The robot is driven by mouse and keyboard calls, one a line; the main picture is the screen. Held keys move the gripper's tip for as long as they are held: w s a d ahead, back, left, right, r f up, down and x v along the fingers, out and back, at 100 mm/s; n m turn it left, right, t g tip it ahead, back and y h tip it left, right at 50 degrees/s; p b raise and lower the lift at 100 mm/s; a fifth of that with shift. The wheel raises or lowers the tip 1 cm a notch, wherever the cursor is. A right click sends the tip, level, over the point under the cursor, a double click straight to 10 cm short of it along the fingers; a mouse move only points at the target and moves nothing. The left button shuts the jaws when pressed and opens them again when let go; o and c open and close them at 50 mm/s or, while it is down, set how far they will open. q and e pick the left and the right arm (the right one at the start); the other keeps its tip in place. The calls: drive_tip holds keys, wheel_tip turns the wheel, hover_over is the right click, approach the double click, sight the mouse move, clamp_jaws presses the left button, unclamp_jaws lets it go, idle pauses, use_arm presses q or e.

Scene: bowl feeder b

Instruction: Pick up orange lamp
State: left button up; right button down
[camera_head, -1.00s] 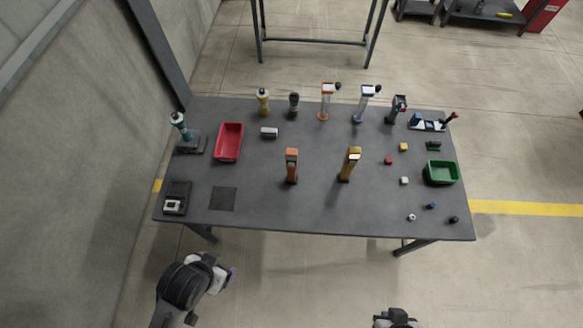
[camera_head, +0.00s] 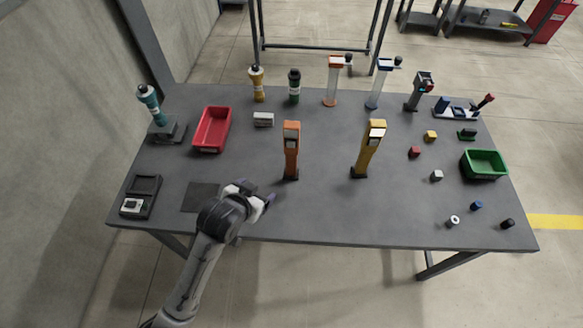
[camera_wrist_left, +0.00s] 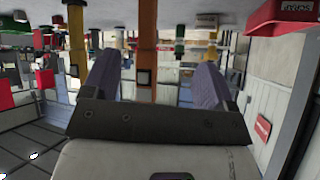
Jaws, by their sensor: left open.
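An upright orange lamp (camera_head: 291,145) with a small dark panel stands on a black base near the middle of the table. In the left wrist view, which looks upside down, an orange column (camera_wrist_left: 139,40) with a black square panel shows between and beyond the fingers. A second piece with an orange top and base and a clear column (camera_head: 332,82) stands at the back. My left gripper (camera_head: 268,201) is over the table's front part, front left of the near orange lamp. Its fingers in the left wrist view (camera_wrist_left: 155,72) are open and empty. My right gripper is out of view.
A similar yellow device (camera_head: 370,148) stands right of the orange lamp. A red bin (camera_head: 211,130) is back left, a green bin (camera_head: 484,163) far right. A white-and-grey block (camera_head: 263,119) lies behind. The table (camera_head: 320,215) is clear in front of both devices.

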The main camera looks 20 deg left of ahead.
use_arm(q)
drive_tip(key=w+d+f+t+h, duration=0.1)
drive_tip(key=w+f, duration=0.1)
drive_tip(key=w, duration=0.1)
drive_tip(key=t+b, duration=0.1)
drive_tip(key=t, duration=0.1)
approach(289, 158)
drive_tip(key=shift+h, duration=0.4)
drive_tip(key=x, duration=0.4)
drive_tip(key=shift+w+a+f, duration=0.1)
drive_tip(key=shift+w, duration=0.25)
drive_tip(key=shift+b+x, duration=0.8)
drive_tip(key=shift+x, duration=1.8)
drive_tip(key=shift+f, duration=0.1)
drive_tip(key=shift+a, duration=0.1)
drive_tip(key=c, duration=1.1)
